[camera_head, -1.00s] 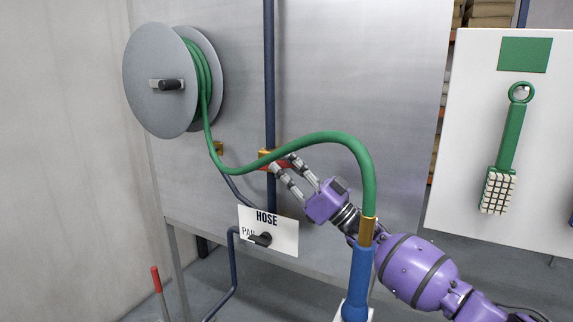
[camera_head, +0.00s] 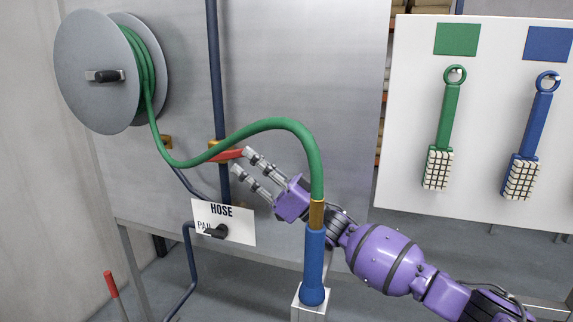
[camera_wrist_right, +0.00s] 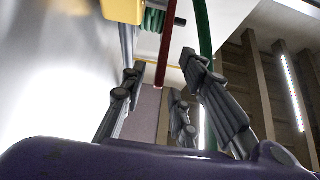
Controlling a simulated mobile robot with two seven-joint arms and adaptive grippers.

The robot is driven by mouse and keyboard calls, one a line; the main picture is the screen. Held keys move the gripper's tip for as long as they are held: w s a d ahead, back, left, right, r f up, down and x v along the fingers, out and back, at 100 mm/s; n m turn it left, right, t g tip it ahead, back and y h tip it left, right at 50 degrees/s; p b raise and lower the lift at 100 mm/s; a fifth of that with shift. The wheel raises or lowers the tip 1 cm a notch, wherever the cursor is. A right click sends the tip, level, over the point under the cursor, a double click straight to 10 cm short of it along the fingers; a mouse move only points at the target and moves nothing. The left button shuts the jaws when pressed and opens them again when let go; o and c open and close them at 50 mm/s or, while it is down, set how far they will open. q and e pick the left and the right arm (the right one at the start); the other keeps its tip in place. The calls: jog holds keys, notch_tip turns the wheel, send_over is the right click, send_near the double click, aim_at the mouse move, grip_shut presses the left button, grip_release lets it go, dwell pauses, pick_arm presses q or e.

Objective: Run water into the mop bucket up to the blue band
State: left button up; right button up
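The mop bucket and its blue band are not in view. A valve with a red lever (camera_head: 227,155) sits on the dark blue upright pipe (camera_head: 213,60); the lever also shows in the right wrist view (camera_wrist_right: 166,45). My right gripper (camera_head: 242,161) is open, with its fingers spread close to the lever's free end. I cannot tell whether they touch it. A white sign (camera_head: 240,228) reads HOSE, with a partly covered word starting "PA". Its black knob (camera_head: 217,231) has its handle toward the left. My left gripper is out of view.
A green hose (camera_head: 270,124) loops from the grey reel (camera_head: 90,75) past the valve to a blue nozzle (camera_head: 313,265) in a white holder. A green brush (camera_head: 445,125) and a blue brush (camera_head: 530,130) hang right. A red-tipped lever (camera_head: 111,285) stands lower left.

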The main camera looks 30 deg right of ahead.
jog(key=s+d, duration=0.7)
jog(key=shift+s+d+r, duration=0.2)
jog(key=shift+s+d, duration=0.05)
jog(key=shift+s, duration=0.1)
